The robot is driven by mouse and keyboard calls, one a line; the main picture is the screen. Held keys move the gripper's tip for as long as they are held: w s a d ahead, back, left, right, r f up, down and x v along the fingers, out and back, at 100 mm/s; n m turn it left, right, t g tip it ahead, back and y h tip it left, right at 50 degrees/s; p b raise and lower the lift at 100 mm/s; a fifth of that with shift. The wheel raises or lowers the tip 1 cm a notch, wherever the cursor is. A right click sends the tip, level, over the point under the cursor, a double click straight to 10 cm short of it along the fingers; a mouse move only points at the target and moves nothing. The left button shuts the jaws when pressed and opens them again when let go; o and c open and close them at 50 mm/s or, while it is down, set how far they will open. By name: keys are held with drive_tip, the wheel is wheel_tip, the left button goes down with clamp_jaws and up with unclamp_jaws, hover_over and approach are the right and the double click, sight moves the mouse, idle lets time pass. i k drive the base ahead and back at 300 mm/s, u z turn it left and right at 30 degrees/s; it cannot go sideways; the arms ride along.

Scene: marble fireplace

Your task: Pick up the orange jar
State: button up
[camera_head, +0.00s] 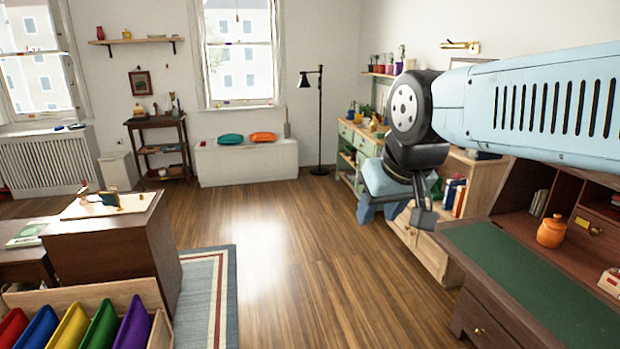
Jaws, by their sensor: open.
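The orange jar (551,231) stands upright on the wooden desk at the right, at the back of the green desktop (500,250) and next to the desk's shelf compartments. It looks rounded, with a narrower top. My gripper (398,215) hangs at the end of my blue arm, left of the desk and well apart from the jar. It is open, with nothing seen between its fingers. My arm crosses the upper right and hides part of the wall and shelving behind it.
A low bookcase (428,258) with books (452,196) stands just behind my gripper. A small box (609,281) sits at the desk's right edge. A cabinet (110,245) and colored bins (70,328) are at the left. The wooden floor (300,260) between is clear.

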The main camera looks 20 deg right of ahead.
sight(548, 236)
drive_tip(key=z, duration=0.5)
drive_tip(key=i, duration=0.95)
drive_tip(key=z, duration=0.75)
drive_tip(key=k, duration=0.85)
drive_tip(key=z, duration=0.15)
drive_tip(key=i, duration=0.9)
drive_tip(key=u, duration=0.05)
